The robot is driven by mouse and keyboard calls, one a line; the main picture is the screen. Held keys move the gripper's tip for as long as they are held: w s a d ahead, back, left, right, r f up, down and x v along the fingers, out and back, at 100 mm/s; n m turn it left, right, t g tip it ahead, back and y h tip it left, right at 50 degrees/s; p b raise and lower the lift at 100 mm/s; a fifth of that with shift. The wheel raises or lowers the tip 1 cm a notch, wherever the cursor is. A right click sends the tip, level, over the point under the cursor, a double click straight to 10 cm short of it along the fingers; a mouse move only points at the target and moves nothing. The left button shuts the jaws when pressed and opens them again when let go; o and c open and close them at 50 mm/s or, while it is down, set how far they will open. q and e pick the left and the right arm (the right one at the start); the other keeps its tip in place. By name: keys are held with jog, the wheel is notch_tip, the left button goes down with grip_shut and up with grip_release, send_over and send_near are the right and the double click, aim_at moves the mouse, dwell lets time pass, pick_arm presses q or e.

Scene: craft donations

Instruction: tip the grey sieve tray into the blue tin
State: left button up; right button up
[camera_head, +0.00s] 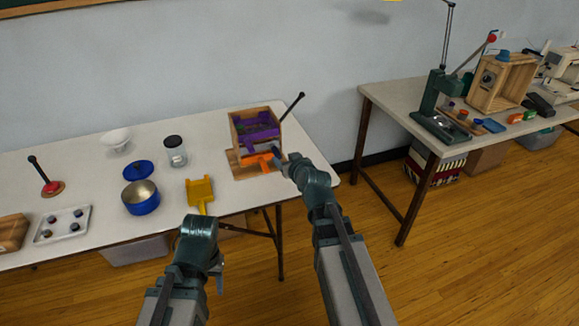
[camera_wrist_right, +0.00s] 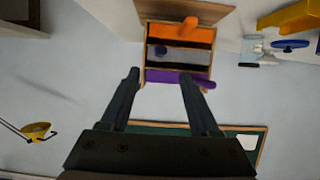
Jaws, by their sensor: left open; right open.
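A wooden rack (camera_head: 242,117) at the table's right end holds stacked sieve trays. The purple tray (camera_head: 256,130) is at the top and the orange tray (camera_head: 258,161) at the bottom. The grey sieve tray shows between them in the right wrist view (camera_wrist_right: 178,56), which is upside down; it is mostly hidden in the head view. The blue tin (camera_head: 141,200) stands open on the table left of the rack. My right gripper (camera_head: 286,163) is open and empty in front of the rack, its fingers also in the wrist view (camera_wrist_right: 160,80). My left gripper (camera_head: 217,280) is open below the table's front edge.
A blue lid (camera_head: 137,170), a glass jar (camera_head: 175,153) and a white bowl (camera_head: 116,138) stand behind. A white tray with several small things (camera_head: 66,213) is at left.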

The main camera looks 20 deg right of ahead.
aim_at(277, 152)
jog(key=b+x, duration=0.3)
jog(key=x, duration=0.6)
jog(key=shift+a, duration=0.1)
grip_shut()
dwell(0.4)
jog(key=shift+r, duration=0.2)
jog(key=shift+s, duration=0.1)
dwell(0.4)
